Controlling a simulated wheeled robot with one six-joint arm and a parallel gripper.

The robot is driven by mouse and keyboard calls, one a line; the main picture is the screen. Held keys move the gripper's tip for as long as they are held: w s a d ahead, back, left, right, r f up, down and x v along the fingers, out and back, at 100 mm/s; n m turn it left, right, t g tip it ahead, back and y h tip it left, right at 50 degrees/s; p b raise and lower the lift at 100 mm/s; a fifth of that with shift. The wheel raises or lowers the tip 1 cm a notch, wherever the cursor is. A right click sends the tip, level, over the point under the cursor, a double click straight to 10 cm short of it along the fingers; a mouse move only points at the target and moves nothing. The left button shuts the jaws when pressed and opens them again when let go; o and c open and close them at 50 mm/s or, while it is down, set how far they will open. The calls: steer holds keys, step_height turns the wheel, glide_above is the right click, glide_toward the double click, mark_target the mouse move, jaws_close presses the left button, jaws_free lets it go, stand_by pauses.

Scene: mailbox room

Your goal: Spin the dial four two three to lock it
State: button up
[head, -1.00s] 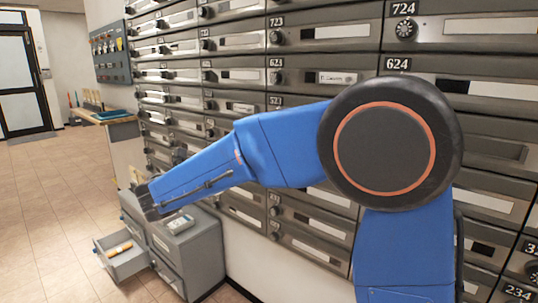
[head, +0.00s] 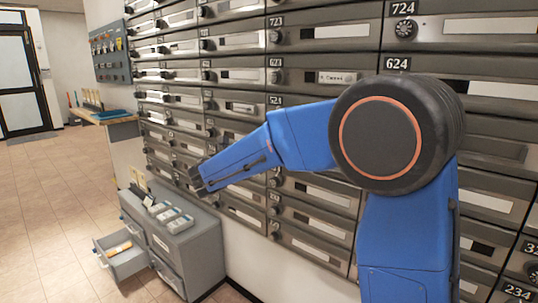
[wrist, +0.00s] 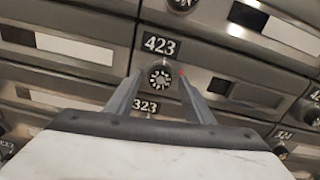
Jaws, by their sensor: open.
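The dial of box 423 (wrist: 160,77) is a round knob with a pale, notched face, just below the 423 number plate (wrist: 162,44) in the wrist view. My gripper (wrist: 158,80) is open, with one grey finger on each side of the dial in that view. I cannot tell whether the fingers touch it or are still in front of it. In the head view my gripper (head: 197,179) is at the left end of my blue arm, close to the mailbox wall. The dial is hidden there.
Mailboxes with dials fill the wall, including the 323 plate (wrist: 145,106) just below. A grey cabinet (head: 205,245) stands below my gripper, with a pulled-out drawer (head: 122,266). A wooden counter (head: 105,119) is farther back. The tiled floor at left is clear.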

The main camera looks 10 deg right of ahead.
steer(key=shift+c, duration=0.3)
steer(key=c, duration=1)
steer(key=shift+m, duration=0.4)
steer(key=m, duration=3.4)
steer(key=shift+r, duration=0.1)
